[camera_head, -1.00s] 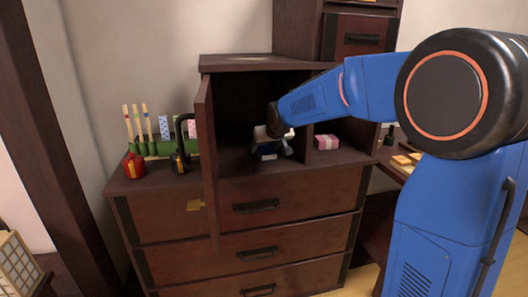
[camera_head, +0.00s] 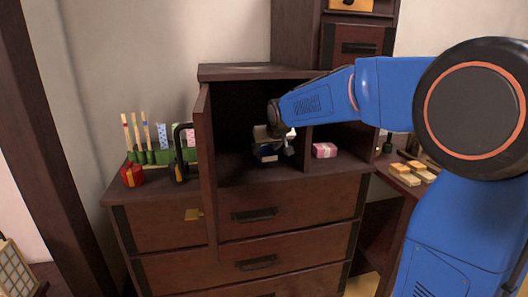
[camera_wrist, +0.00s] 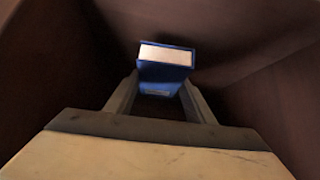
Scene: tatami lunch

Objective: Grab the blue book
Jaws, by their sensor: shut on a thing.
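The blue book (camera_wrist: 165,72) shows in the wrist view with its white page edge up, between the two fingers of my gripper (camera_wrist: 160,92). My gripper is shut on it. In the head view my gripper (camera_head: 272,146) reaches into the open cabinet compartment, and the blue book (camera_head: 267,156) shows just below it, partly hidden by the gripper. I cannot tell whether the book touches the compartment floor.
The cabinet (camera_head: 290,195) has an open door (camera_head: 205,165) on the left of the compartment. Wooden blocks (camera_head: 405,176) lie at the right.

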